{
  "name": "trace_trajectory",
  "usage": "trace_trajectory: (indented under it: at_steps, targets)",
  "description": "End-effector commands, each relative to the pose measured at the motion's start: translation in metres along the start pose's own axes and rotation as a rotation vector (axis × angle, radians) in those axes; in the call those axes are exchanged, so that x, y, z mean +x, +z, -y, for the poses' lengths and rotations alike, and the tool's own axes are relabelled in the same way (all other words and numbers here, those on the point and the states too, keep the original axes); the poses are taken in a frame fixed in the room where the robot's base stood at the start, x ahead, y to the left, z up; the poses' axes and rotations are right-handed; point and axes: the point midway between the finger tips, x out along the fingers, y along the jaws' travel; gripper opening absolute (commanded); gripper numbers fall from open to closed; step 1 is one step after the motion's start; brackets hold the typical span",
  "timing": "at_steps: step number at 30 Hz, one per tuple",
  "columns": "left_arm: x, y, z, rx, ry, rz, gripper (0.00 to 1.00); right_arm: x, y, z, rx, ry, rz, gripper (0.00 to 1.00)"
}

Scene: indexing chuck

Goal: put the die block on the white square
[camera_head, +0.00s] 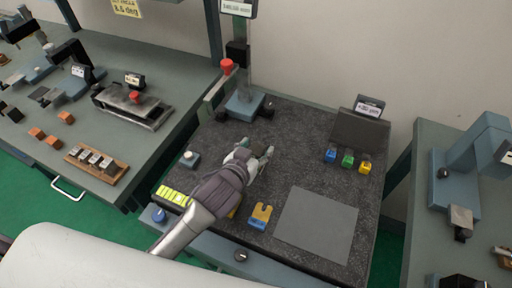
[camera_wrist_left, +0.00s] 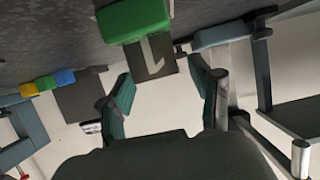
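A plain light grey square (camera_head: 318,225) lies flat and empty on the dark mat; no purely white square shows. My left gripper (camera_head: 264,153) reaches over the middle of the mat. In the left wrist view its two teal fingers (camera_wrist_left: 166,95) are spread with nothing between them. A green block with a dark face marked "1" (camera_wrist_left: 150,58) is close by, above the fingers in that picture; the gripper seems to hide it in the head view. I cannot tell whether it is the die block. A blue-and-yellow notched block (camera_head: 260,217) stands left of the grey square. My right gripper is not in view.
Several small coloured blocks (camera_head: 347,160) stand before a dark sign stand (camera_head: 359,132) at the back right. A post fixture with a base (camera_head: 244,106) stands at the back left. A yellow-green strip (camera_head: 172,195) lies at the front left. Other benches flank this one.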

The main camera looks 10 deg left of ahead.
Motion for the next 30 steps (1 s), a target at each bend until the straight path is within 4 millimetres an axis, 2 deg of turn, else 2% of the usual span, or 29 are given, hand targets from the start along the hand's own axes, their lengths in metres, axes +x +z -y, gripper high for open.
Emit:
trace_trajectory:
  at_steps: [8,13,16,24,30]
  targets:
    - [0.000,-0.001,0.000,0.000,0.000,-0.001,0.66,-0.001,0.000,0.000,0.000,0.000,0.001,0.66]
    - [-0.008,-0.015,0.000,0.002,0.000,-0.002,0.66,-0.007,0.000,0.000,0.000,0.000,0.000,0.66]
    - [-0.028,-0.009,0.000,-0.001,0.001,0.001,0.66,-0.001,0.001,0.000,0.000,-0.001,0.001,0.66]
    - [-0.088,-0.009,0.000,-0.001,0.001,0.002,0.66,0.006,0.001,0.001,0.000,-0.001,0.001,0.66]
    - [-0.116,-0.010,0.000,-0.001,0.001,0.001,0.66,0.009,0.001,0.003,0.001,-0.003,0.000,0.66]
